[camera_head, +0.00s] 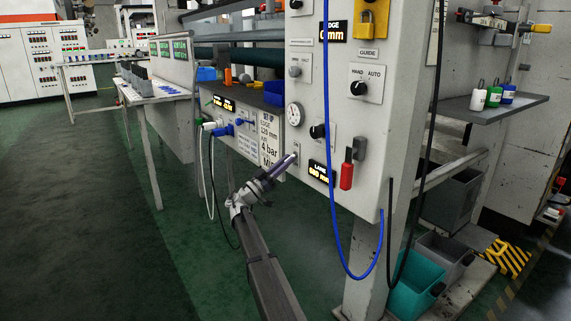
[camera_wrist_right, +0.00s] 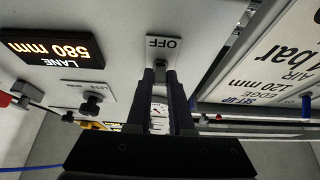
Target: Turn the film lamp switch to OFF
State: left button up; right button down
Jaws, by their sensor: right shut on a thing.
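The film lamp switch is a small toggle on a light plate (camera_head: 297,148) at the lower left of the grey panel. In the right wrist view, which is upside down, its plate (camera_wrist_right: 163,44) reads OFF and its dark lever (camera_wrist_right: 161,67) sits between my fingertips. My right gripper (camera_head: 294,157) reaches up to the switch from the lower left. In the right wrist view, the gripper (camera_wrist_right: 160,76) is shut on the lever. The fingers hide part of the lever and the lower plate, so its exact position cannot be told. My left gripper is not in view.
A LANE display (camera_head: 321,173) reading 580 mm is right of the switch. A red-handled control (camera_head: 347,172), black knobs and a gauge (camera_head: 294,115) are nearby. A blue hose (camera_head: 331,220) hangs in front of the panel. A slanted setup sign (camera_head: 270,138) is close on the left.

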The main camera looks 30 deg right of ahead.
jog(key=c, duration=0.8)
grip_release()
jog(key=shift+f, duration=0.1)
jog(key=b+v, duration=0.3)
jog(key=v, duration=0.4)
jog(key=shift+a+b, duration=0.35)
jog(key=shift+a, duration=0.05)
jog(key=shift+f, duration=0.15)
